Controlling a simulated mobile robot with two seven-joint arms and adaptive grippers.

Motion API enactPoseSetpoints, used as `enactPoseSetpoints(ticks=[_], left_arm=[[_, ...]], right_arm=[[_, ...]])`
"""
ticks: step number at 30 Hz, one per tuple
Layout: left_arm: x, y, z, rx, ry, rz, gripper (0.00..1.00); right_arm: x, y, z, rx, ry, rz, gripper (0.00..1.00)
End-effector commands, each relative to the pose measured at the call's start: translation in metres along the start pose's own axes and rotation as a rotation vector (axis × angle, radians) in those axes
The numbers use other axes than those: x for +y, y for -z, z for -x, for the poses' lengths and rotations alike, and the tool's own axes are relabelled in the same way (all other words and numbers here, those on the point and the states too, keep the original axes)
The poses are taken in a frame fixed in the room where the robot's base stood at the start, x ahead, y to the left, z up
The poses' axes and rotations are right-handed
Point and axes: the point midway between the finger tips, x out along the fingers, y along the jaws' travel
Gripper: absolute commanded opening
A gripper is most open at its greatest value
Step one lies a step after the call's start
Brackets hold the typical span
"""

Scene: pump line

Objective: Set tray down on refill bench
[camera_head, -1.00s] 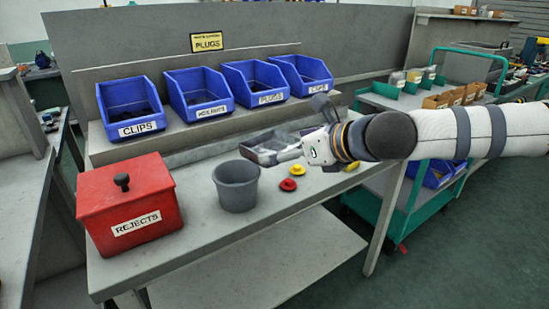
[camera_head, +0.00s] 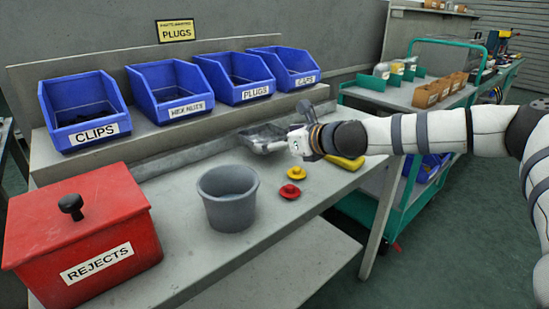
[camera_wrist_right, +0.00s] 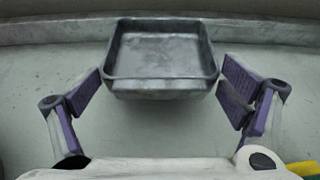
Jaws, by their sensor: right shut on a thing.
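The tray (camera_head: 262,139) is a small, grey metal, open-topped tray. It is over the back part of the grey refill bench (camera_head: 180,213), in front of the blue bins. In the right wrist view the tray (camera_wrist_right: 160,88) looks empty and level, with a purple-padded finger at each side. My right gripper (camera_head: 288,142) is shut on the tray, its arm coming in from the right. I cannot tell whether the tray's underside touches the bench. My left gripper is not in view.
A grey bucket (camera_head: 229,210), red plug (camera_head: 289,191) and yellow plug (camera_head: 297,173) stand in front of the tray. A yellow object (camera_head: 345,163) lies right. The red rejects box (camera_head: 85,235) is left; blue bins (camera_head: 170,92) line the back. A green cart (camera_head: 385,215) stands right.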

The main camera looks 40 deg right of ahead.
Motion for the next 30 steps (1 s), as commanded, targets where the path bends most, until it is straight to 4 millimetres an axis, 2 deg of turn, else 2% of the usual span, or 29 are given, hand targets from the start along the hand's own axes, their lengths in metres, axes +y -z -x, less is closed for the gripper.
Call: enactPoseSetpoints(ticks=[1,3,11,16,17,27,30], left_arm=[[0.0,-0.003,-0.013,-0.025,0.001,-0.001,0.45],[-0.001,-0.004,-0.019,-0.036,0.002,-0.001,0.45],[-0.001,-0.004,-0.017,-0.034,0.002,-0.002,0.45],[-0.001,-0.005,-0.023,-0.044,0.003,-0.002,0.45],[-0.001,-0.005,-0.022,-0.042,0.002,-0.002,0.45],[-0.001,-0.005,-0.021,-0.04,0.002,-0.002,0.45],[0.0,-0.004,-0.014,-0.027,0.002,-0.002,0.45]], right_arm=[[0.001,0.024,-0.008,0.017,-0.003,-0.002,0.59],[0.001,0.032,-0.011,0.015,-0.003,-0.002,0.59],[0.002,0.027,-0.009,0.003,-0.002,0.0,0.59],[0.002,0.034,-0.011,0.006,-0.002,-0.002,0.59],[0.001,0.033,-0.011,0.006,-0.002,-0.002,0.98],[0.002,0.031,-0.01,0.005,-0.002,-0.001,1.0],[0.001,0.024,-0.006,0.001,-0.002,-0.001,1.0]])
